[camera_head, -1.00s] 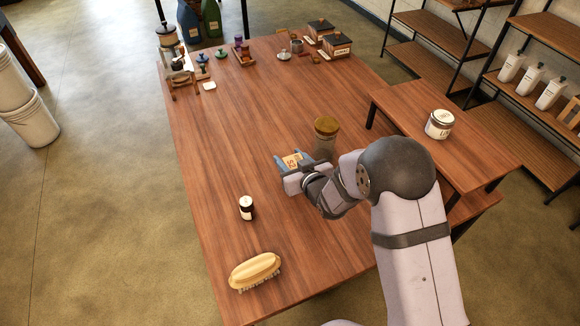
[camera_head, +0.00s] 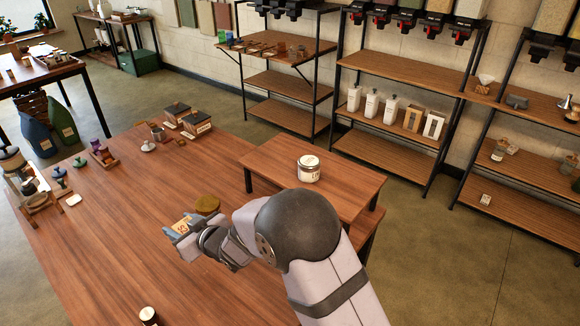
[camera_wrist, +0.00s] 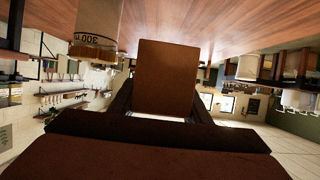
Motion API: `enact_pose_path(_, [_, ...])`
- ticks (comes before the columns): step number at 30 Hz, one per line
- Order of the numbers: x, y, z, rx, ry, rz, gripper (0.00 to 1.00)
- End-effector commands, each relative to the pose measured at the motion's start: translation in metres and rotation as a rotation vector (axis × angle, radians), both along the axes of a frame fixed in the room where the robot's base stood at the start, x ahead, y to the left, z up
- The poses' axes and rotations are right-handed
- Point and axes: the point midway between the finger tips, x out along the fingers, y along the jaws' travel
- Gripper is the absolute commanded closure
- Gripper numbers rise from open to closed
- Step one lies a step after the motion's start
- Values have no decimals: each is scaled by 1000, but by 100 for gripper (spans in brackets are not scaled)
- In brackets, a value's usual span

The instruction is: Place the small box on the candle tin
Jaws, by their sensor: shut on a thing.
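My gripper (camera_head: 184,236) is shut on the small box (camera_head: 182,226), which has a pale orange label with a number. It is over the wooden table, left of my forearm. In the wrist view the box (camera_wrist: 165,75) shows as a plain brown face between the dark fingers. The candle tin (camera_head: 309,174) is a round white tin with a silver lid. It stands upright on the raised wooden side table, to the right of and farther back than the gripper, clear of it. Nothing rests on its lid.
A jar with a brown lid (camera_head: 207,204) stands right behind the gripper, partly hidden by my arm. The side table (camera_head: 275,165) is bare around the tin. Coffee gear and boxes (camera_head: 198,123) line the far end.

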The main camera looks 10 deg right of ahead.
Motion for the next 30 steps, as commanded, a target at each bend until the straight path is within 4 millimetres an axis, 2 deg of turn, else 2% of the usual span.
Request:
enact_pose_path(1, [14,-9,15,2,-5,-12,79])
enact_pose_path(5, [49,-35,43,1,-6,-39,79])
enact_pose_path(8, [78,-64,67,0,-6,-65,79])
enact_pose_path(12, [117,-112,97,0,-4,-112,79])
enact_pose_path(18, [161,-190,137,-1,-5,-190,79])
enact_pose_path(24, [190,-267,168,-1,-4,-276,79])
enact_pose_path(30, [204,-323,188,1,-1,-342,79])
